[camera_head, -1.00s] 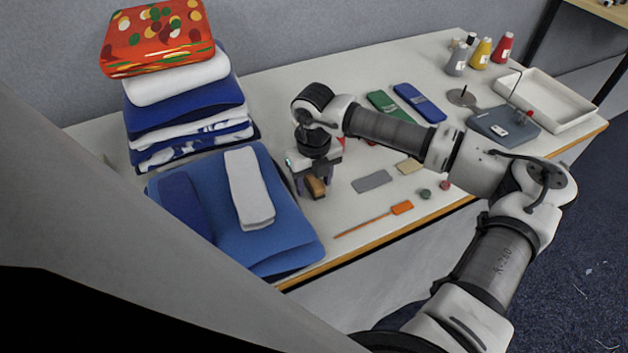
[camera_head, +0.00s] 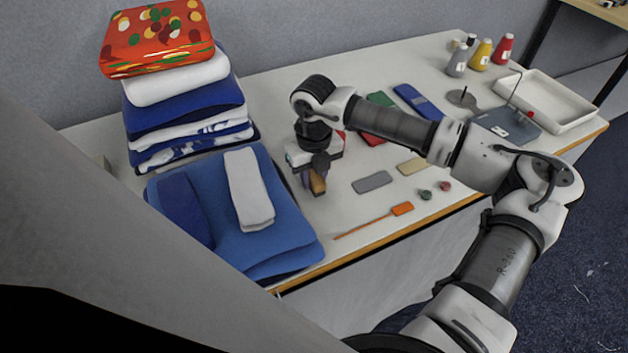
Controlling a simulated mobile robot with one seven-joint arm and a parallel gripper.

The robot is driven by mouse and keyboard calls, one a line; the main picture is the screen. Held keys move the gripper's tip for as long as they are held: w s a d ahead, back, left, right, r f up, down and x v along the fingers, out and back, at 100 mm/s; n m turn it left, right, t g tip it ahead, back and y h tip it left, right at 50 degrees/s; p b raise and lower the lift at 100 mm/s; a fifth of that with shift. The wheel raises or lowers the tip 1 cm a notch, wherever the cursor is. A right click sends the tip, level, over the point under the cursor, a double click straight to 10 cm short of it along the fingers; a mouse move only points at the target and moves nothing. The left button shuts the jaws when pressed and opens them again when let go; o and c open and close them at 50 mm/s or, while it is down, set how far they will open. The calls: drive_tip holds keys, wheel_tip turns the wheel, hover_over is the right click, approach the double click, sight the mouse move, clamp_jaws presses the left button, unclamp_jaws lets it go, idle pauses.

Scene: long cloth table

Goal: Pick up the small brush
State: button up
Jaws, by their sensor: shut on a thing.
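The small brush (camera_head: 317,183) has a light brown wooden body and is upright between the fingers of my gripper (camera_head: 312,178). My gripper points down over the table and is shut on the brush. Part of the brush is hidden by a finger. I cannot tell whether its lower end touches the table. The gripper is just right of the folded blue cloth (camera_head: 275,250).
A tall stack of folded cloths (camera_head: 185,118) stands at the back left. A grey block (camera_head: 372,181), a tan block (camera_head: 412,166) and an orange-handled tool (camera_head: 402,209) lie to the right. A white tray (camera_head: 585,118) is at the far right.

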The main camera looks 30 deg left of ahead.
sight(314, 175)
wheel_tip(314, 175, up, 18)
drive_tip(key=b, duration=0.2)
drive_tip(key=shift+r+b, duration=0.2)
drive_tip(key=shift+b, duration=0.2)
